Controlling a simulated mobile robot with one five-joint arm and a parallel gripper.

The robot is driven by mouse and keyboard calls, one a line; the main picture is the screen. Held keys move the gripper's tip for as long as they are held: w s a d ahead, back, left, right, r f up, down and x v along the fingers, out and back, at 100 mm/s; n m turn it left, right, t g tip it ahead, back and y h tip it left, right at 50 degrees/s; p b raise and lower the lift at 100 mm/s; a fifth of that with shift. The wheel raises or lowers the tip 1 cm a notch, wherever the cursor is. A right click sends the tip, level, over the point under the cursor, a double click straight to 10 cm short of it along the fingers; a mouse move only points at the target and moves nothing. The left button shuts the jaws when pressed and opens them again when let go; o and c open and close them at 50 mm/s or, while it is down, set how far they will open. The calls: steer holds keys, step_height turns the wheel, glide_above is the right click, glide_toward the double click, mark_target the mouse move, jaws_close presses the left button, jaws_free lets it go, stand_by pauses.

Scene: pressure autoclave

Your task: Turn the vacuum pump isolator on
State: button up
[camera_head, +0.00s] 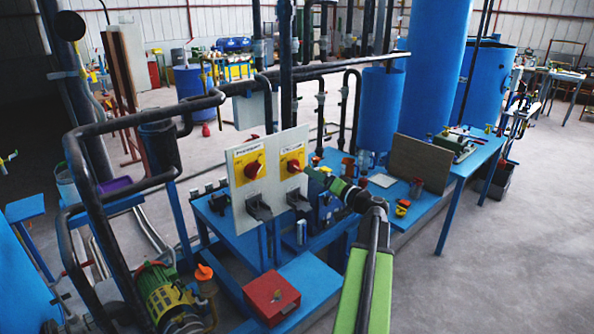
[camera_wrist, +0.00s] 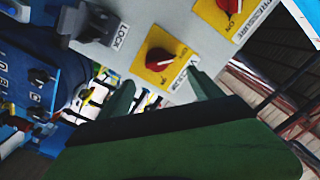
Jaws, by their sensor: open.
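The vacuum isolator is a red rotary knob (camera_head: 293,166) on a yellow plate, on the right of an upright pale panel (camera_head: 241,199). In the wrist view the vacuum knob (camera_wrist: 160,58) is near the picture's middle, with a partly readable vacuum label beside it. My gripper (camera_head: 318,178) is just right of this knob in the head view. In the wrist view its green fingers (camera_wrist: 163,90) are apart, with nothing between them, and do not visibly touch the knob. The exact gap to the knob is hard to tell.
A similar red pressure knob (camera_head: 254,170) sits left of the vacuum one; it also shows in the wrist view (camera_wrist: 230,5). Grey lock handles (camera_head: 259,208) are below. A blue bench (camera_head: 415,212), black pipes (camera_head: 140,112) and a red box (camera_head: 271,298) surround the panel. Open floor (camera_head: 530,240) lies right.

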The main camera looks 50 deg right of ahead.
mark_target(296, 168)
steer(key=w, duration=0.9)
steer(key=shift+w+d, duration=0.2)
steer(key=shift+d, duration=0.15)
